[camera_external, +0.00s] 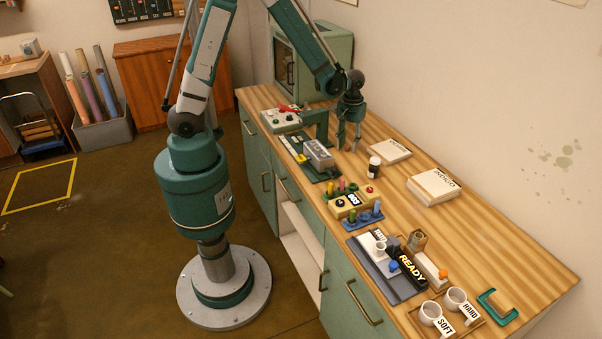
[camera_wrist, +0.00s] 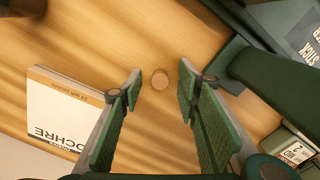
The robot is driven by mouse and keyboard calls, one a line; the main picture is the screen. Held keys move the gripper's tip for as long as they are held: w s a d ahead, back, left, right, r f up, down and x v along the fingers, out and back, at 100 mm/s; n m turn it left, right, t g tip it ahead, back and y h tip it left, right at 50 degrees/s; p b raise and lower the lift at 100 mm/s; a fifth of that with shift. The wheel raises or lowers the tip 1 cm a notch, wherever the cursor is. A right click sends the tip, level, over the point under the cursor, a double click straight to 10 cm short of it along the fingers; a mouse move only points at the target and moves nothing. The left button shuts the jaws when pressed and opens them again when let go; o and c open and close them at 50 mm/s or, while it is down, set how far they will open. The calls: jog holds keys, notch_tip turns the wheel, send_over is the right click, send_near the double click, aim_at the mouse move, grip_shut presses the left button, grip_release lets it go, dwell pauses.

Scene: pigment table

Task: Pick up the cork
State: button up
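The cork (camera_wrist: 159,79) is a small round light-brown piece, seen from above on the wooden tabletop in the wrist view. It appears between the two fingertips of my gripper (camera_wrist: 159,86), with bare wood showing on both sides of it. My gripper is open and points down, and the fingers touch nothing that I can see. In the external view my gripper (camera_external: 349,140) hangs low over the back part of the bench. I cannot make out the cork there, and the height of the fingertips above it is hard to tell.
A white OCHRE packet (camera_wrist: 62,115) lies left of my gripper in the wrist view. A green stand (camera_wrist: 265,85) is close on the right. In the external view a dark bottle (camera_external: 374,167) and an INDIGO packet (camera_external: 434,187) stand farther along the bench.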

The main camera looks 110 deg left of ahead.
aim_at(348, 146)
jog(key=shift+c, duration=0.6)
jog(key=c, duration=0.6)
jog(key=shift+r, duration=0.15)
notch_tip(348, 146, up, 10)
jog(key=p, duration=0.1)
dwell(0.6)
